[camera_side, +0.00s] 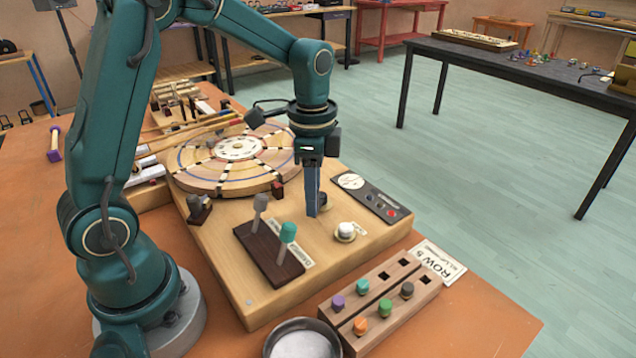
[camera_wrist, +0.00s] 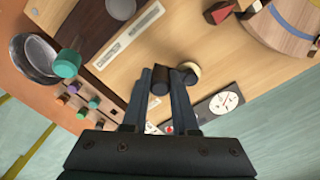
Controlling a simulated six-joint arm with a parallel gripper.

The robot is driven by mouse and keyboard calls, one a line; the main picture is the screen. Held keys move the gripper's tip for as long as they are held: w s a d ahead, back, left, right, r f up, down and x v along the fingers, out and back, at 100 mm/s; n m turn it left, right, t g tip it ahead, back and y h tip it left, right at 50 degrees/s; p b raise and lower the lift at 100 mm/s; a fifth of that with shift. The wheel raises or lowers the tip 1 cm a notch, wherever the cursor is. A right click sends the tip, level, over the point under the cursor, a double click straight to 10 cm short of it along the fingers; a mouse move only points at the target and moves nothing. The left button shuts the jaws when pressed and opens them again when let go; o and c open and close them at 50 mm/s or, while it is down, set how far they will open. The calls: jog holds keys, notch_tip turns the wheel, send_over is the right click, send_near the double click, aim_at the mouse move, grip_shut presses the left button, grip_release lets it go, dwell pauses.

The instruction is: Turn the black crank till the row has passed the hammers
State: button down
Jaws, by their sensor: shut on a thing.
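My gripper (camera_side: 312,208) points straight down over the right part of the wooden board (camera_side: 290,290). In the wrist view my gripper (camera_wrist: 164,82) is shut on the black crank's cylindrical handle (camera_wrist: 160,82), which sits between the fingertips. In the side view the crank (camera_side: 325,202) is mostly hidden behind the fingers. The round wooden disc (camera_side: 230,183), with dark and light marks and a white centre, lies behind and left of my gripper. I cannot clearly make out the hammers.
A grey-black panel (camera_side: 368,196) with a dial is right of my gripper. A white knob (camera_side: 346,229) stands in front. Grey (camera_side: 260,205) and green (camera_side: 287,235) levers rise at front left. A peg rack (camera_side: 400,308) and metal bowl (camera_side: 275,345) are in front.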

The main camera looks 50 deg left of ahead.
jog(key=n, duration=0.2)
jog(key=w+d+n, duration=0.1)
jog(key=n, duration=0.1)
jog(key=w+n, duration=0.1)
jog(key=shift+d+n, duration=0.25)
jog(key=shift+n, duration=0.15)
jog(key=shift+w+d+n, duration=0.1)
jog(key=shift+w+n, duration=0.35)
jog(key=shift+n, duration=0.8)
jog(key=shift+w+d+n, duration=0.1)
jog(key=shift+w+n, duration=0.35)
jog(key=shift+n, duration=0.8)
jog(key=c, duration=0.7)
grip_release()
jog(key=shift+r, duration=2.6)
